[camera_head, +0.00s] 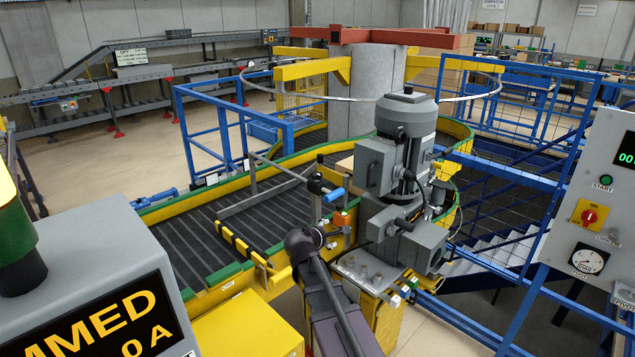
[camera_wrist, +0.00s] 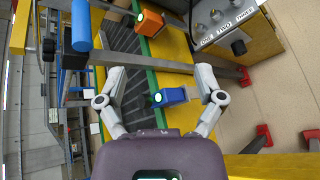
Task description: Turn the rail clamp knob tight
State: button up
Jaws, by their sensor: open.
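The rail clamp shows in the head view as a black block on an upright post beside the yellow conveyor side. A blue cylindrical knob (camera_head: 333,194) sticks out of it. In the wrist view a blue cylinder (camera_wrist: 82,25), seemingly the same knob, is at the upper left, outside my fingers. My gripper (camera_wrist: 160,76) is open, its two grey fingers spread over the green and yellow conveyor edge. A small blue device (camera_wrist: 172,96) appears between the fingers, apparently not gripped. In the head view my dark wrist is just below the clamp, and the fingers are mostly hidden.
An orange box (camera_head: 342,218) sits below the knob, and also shows in the wrist view (camera_wrist: 150,22). A grey guide rail (camera_head: 265,190) crosses the dark roller belt.

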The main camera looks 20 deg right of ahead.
aim_at(316, 178)
jog(key=w+a+r+n+t+y, duration=0.2)
jog(key=w+r+n+t, duration=0.5)
jog(key=n, duration=0.9)
jog(key=w+r, duration=0.1)
jog(key=w, duration=0.2)
jog(key=shift+a+t, duration=0.15)
jog(key=shift+t, duration=0.15)
jog(key=x, duration=1.3)
jog(key=shift+w, duration=0.4)
jog(key=c, duration=1.2)
